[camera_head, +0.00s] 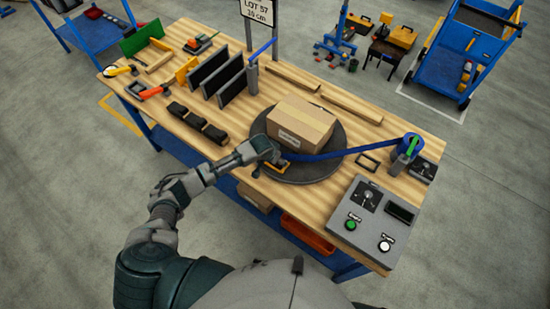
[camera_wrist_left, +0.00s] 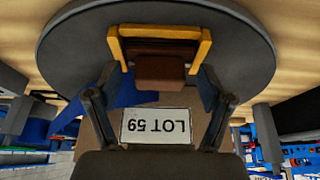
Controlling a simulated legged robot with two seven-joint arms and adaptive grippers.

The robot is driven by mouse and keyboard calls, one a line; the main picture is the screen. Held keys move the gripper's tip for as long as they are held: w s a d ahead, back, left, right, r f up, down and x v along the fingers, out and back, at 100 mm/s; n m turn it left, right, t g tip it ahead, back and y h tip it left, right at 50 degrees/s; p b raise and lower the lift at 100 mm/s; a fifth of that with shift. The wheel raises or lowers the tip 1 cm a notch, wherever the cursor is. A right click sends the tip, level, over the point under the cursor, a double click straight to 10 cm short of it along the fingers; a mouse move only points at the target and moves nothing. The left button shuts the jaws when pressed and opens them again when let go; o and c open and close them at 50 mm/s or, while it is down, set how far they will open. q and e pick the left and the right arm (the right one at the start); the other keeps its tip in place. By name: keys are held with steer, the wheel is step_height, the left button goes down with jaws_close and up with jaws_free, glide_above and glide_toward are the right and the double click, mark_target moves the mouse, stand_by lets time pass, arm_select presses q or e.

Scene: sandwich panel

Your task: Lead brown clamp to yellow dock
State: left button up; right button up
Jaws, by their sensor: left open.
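My left gripper (camera_head: 266,152) is at the near left side of the cardboard box on the round turntable. In the left wrist view the gripper (camera_wrist_left: 160,98) is open, its fingers spread wide to either side. The brown clamp (camera_wrist_left: 160,73) sits between these fingers, apart from both. It lies at the mouth of the U-shaped yellow dock (camera_wrist_left: 158,31), between its two arms; I cannot tell whether it is seated. The dock (camera_head: 272,168) partly shows under my gripper in the head view, where the clamp is hidden. My right gripper is out of view.
The box (camera_head: 300,120) carries a LOT 59 label (camera_wrist_left: 157,125). A blue strap (camera_head: 335,155) runs from the box area to a blue reel (camera_head: 407,147) at right. Black blocks (camera_head: 197,122) lie left. A control panel (camera_head: 372,222) is at the near right.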

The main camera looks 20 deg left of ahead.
arm_select(q)
steer(key=shift+r, duration=0.1)
steer(key=v, duration=1.1)
steer(key=shift+r, duration=0.3)
steer(key=shift+a, duration=0.1)
